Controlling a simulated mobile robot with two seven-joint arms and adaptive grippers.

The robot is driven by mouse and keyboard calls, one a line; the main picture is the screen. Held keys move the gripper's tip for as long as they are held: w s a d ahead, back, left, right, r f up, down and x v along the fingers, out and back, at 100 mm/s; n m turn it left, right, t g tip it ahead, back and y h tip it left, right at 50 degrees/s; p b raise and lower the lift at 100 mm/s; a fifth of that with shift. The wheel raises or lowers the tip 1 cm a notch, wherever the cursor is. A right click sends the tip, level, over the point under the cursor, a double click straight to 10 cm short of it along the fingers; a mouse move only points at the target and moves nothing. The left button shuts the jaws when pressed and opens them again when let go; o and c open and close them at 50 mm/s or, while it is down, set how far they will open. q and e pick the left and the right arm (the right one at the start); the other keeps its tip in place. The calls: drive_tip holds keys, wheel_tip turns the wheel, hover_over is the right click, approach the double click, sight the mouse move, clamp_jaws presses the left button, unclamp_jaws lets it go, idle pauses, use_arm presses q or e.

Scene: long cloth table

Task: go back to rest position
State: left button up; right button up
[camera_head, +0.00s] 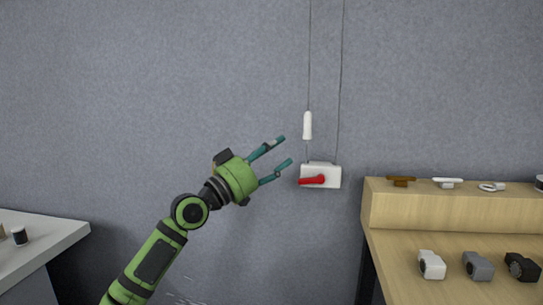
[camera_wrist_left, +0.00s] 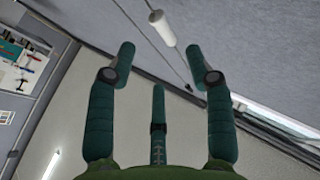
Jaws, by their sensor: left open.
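My left gripper (camera_head: 287,150) is raised in front of the grey wall, its arm coming up from the lower left. Its teal fingers are spread and hold nothing. To its right, apart from it, hangs a white box with a red lever (camera_head: 321,177). A white cylindrical pull handle (camera_head: 307,126) hangs on a cord just above the box. In the left wrist view the open fingers (camera_wrist_left: 160,70) frame empty space, with the white handle (camera_wrist_left: 162,28) beyond them near the top. My right gripper is in neither view.
A wooden table (camera_head: 400,283) with a raised shelf (camera_head: 460,211) stands at the right, holding several small devices and fittings. A pale table (camera_head: 40,240) with a small dark spool (camera_head: 19,236) is at the left edge. The space between the two tables is open.

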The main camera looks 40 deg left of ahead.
use_arm(q)
drive_tip(key=shift+s+a+f, duration=0.1)
drive_tip(key=shift+s+f, duration=0.1)
drive_tip(key=shift+s, duration=0.15)
idle(0.3)
